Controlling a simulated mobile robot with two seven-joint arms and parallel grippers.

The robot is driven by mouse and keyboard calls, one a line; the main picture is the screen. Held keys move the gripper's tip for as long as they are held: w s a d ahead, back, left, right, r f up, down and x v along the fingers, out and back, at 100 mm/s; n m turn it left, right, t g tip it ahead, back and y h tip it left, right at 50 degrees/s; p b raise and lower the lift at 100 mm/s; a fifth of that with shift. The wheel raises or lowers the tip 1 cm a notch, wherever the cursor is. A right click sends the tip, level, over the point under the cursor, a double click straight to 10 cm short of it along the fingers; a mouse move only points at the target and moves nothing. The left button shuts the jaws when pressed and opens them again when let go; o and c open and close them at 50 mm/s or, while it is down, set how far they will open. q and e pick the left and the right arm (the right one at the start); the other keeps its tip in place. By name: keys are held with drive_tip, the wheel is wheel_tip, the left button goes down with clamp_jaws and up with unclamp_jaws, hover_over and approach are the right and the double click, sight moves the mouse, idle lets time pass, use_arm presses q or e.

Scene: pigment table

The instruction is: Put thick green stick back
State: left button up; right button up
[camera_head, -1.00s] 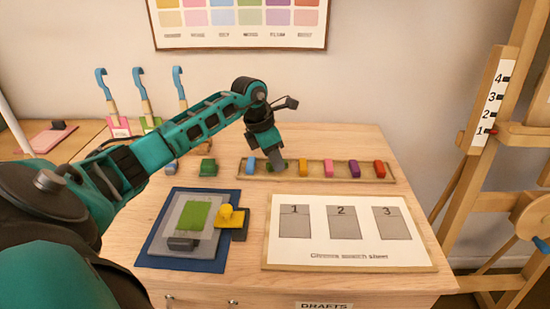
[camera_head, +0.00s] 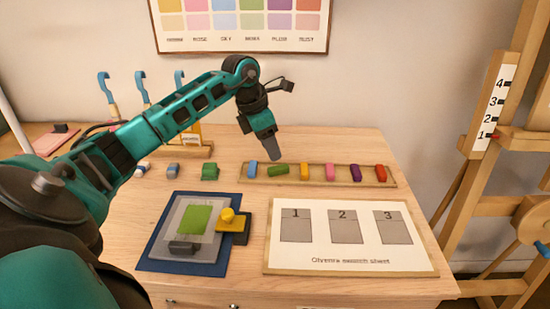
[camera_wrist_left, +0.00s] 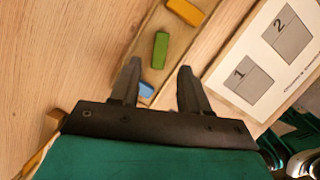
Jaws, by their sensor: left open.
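The thick green stick (camera_head: 277,170) lies in the long wooden tray (camera_head: 318,182), between a blue stick (camera_head: 253,168) and an orange stick (camera_head: 304,172). In the left wrist view the green stick (camera_wrist_left: 160,50) lies in the tray beyond my fingertips, apart from them. My left gripper (camera_head: 268,152) is above the tray's back left part, raised clear of it. The left wrist view shows its two fingers (camera_wrist_left: 157,75) apart with nothing held between them. My right gripper is not in view.
A green block (camera_head: 209,171) stands left of the tray. A blue mat (camera_head: 150,262) carries a grey plate, a green patch and a yellow piece. A numbered sheet board (camera_head: 350,262) lies in front of the tray. An easel (camera_head: 480,160) stands at right.

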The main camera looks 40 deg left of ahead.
use_arm(q)
drive_tip(key=v, duration=0.6)
drive_tip(key=shift+r, duration=0.1)
idle(0.4)
